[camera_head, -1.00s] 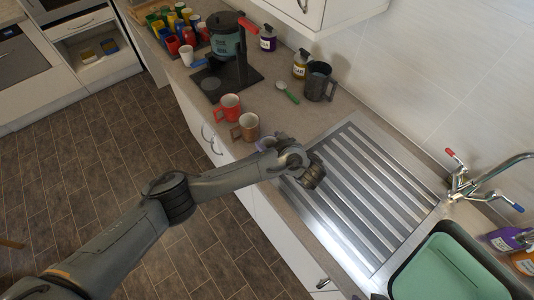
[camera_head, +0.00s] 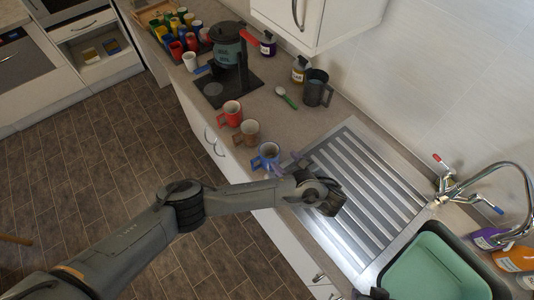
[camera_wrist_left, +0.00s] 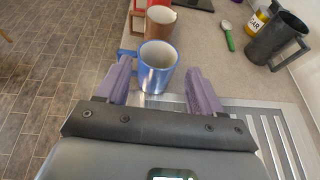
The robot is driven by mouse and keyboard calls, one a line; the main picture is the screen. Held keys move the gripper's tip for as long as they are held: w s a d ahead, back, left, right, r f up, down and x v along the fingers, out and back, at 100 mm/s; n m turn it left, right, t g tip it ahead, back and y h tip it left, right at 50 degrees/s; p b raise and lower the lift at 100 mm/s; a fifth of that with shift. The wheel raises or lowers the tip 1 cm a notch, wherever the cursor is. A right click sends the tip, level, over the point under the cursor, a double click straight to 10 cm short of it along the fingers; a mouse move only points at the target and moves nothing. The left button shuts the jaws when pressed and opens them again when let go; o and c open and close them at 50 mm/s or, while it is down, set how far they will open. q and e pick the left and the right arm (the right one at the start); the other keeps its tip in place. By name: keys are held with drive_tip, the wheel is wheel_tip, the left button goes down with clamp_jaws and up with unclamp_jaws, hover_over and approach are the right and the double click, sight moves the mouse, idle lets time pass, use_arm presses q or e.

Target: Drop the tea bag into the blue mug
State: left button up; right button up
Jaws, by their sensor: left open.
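The blue mug (camera_head: 267,157) stands upright on the counter, by the near left corner of the metal drainer. It also shows in the left wrist view (camera_wrist_left: 156,70), with its handle to the left. My left gripper (camera_head: 284,166) is open, its purple fingers pointing at the mug. In the wrist view the mug shows between the two fingertips, with no clear contact. Nothing is held between the fingers. I cannot make out a tea bag in either view; what lies in the mug is too small to tell.
A brown mug (camera_head: 246,132) and a red mug (camera_head: 230,114) stand in line beyond the blue one. A green-handled spoon (camera_head: 286,97) and a dark pitcher (camera_head: 317,88) are further back. The ribbed drainer (camera_head: 372,190) is clear. A green basin (camera_head: 440,262) is at the right.

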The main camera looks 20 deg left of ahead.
use_arm(q)
drive_tip(key=shift+s+d+r+p, duration=0.2)
drive_tip(key=shift+s+d+p, duration=0.1)
drive_tip(key=shift+d, duration=0.15)
